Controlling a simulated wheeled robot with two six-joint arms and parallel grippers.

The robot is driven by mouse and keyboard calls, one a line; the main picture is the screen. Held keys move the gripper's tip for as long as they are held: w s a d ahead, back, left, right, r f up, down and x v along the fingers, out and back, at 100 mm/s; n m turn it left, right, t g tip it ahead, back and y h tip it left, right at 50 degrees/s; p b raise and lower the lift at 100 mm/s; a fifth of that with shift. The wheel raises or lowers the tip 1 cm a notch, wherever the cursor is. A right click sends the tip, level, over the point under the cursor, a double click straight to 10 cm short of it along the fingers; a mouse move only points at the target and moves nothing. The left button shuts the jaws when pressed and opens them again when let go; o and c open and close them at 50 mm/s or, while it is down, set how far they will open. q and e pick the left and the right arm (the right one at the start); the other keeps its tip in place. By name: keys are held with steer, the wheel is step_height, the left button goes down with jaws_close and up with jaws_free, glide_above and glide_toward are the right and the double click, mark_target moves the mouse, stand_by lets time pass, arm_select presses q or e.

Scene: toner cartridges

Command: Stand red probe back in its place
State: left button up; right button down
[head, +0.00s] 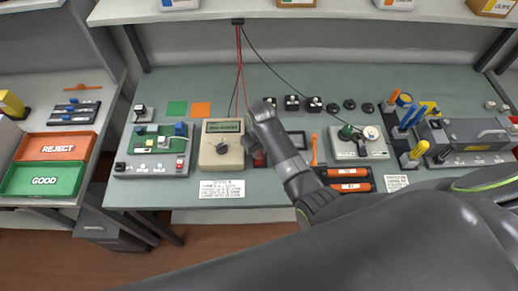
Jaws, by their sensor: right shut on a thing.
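The tan meter (221,158) with a dark display and a round knob stands near the front of the bench. My right gripper (258,148) is just at its right side, pointing down, mostly hidden by my own wrist. A small red piece (259,159) shows below my wrist; I cannot tell whether it is the red probe or its holder. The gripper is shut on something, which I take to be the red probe. A red lead (239,62) hangs from the shelf clip down behind my wrist. The probe's tip is hidden. My left gripper is not in view.
A black lead (294,83) runs right to a grey fixture (358,143). Orange toner cartridges (350,187) lie in a dark tray beside my forearm. A board fixture (154,150) stands left. Several black knobs line the back. Front bench edge is mostly clear.

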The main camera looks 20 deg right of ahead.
steer(key=shift+f, duration=0.45)
stand_by(0.3)
steer(key=c, duration=1.2)
jaws_free()
